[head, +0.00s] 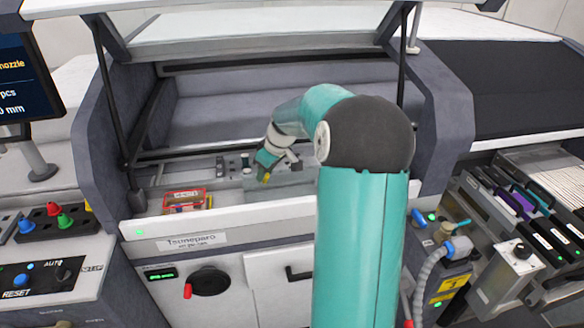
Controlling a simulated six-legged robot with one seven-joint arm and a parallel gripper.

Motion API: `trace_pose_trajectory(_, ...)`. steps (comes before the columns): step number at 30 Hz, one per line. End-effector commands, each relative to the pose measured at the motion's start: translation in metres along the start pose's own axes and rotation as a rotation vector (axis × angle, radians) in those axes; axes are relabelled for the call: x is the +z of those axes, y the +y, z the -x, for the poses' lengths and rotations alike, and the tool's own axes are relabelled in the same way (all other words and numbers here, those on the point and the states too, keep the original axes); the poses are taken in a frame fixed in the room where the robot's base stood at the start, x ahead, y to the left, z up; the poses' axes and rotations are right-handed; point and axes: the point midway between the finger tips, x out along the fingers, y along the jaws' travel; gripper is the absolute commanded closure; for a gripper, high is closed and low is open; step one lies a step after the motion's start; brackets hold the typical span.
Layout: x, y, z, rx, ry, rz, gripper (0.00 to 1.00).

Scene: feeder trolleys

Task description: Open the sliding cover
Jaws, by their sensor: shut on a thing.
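A pale, see-through panel that looks like the sliding cover (298,190) lies low inside the open machine bay, behind its front ledge. My teal arm reaches over the ledge from the right. My gripper (265,177) points down at the left end of this panel and is shut on a small part there, seemingly the cover's handle. A bit of yellow shows at the fingertips. The gripped part is mostly hidden by the fingers, and my arm hides the panel's right side.
The machine's hood (250,28) is raised on dark struts. Small grey fittings (232,165) stand left of my gripper. Feeder slots (535,215) are at the right.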

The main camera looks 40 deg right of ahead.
Motion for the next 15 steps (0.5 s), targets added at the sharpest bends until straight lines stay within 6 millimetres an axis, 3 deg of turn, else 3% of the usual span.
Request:
trace_pose_trajectory(6,-0.019,-0.021,-0.008,-0.001,-0.001,0.001,1.00)
trace_pose_trajectory(15,-0.024,-0.026,-0.010,0.000,-0.001,-0.001,1.00)
